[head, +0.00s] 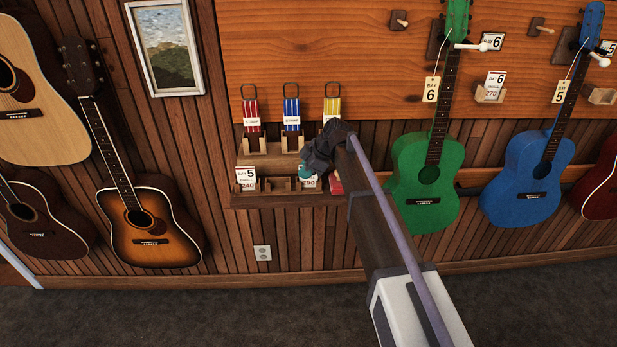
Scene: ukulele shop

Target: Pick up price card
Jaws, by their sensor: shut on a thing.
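A white price card (309,183) reading 290 shows just under my gripper (306,174) at the small wooden shelf. My gripper is shut on this card, and its dark wrist covers the card's upper part. Whether the card is still in its holder or lifted clear of it cannot be told. Another price card (246,179), marked bay 5, small, 240, stands in a holder at the left of the same shelf. A third price card (496,86), marked 270, sits in a wall holder between the green and blue ukuleles.
The wooden shelf (265,200) has red, blue and yellow strap packs (291,114) in its upper row. A green ukulele (427,180) and a blue ukulele (527,175) hang to the right. Guitars (150,230) hang on the left. The floor is clear.

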